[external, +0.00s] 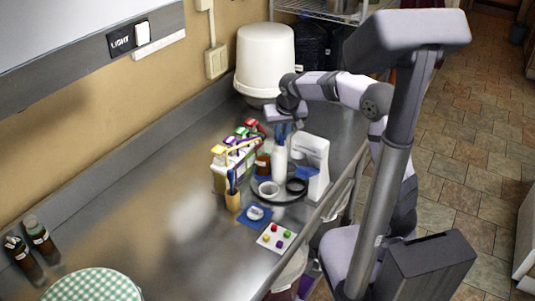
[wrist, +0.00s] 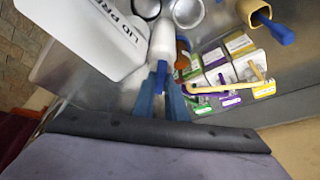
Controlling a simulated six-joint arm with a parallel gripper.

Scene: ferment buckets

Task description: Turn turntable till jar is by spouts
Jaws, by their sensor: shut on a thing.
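The round turntable (external: 290,197) stands on the steel counter. An amber jar (external: 263,163) with a blue label sits at its left side, facing the row of spout boxes (external: 219,176) with coloured caps. The jar shows partly in the wrist view (wrist: 182,47). A white bottle-shaped post (external: 280,165) rises beside the jar; it also shows in the wrist view (wrist: 163,45). My gripper (external: 283,131) has its blue fingers (wrist: 161,97) shut at the top of this post. The exact contact is partly hidden by the fingers.
A pale ring (external: 268,189) and a black ring (external: 296,186) are at the turntable's front. A wooden cup (external: 232,201) with a blue tool and a button panel (external: 276,238) are nearby.

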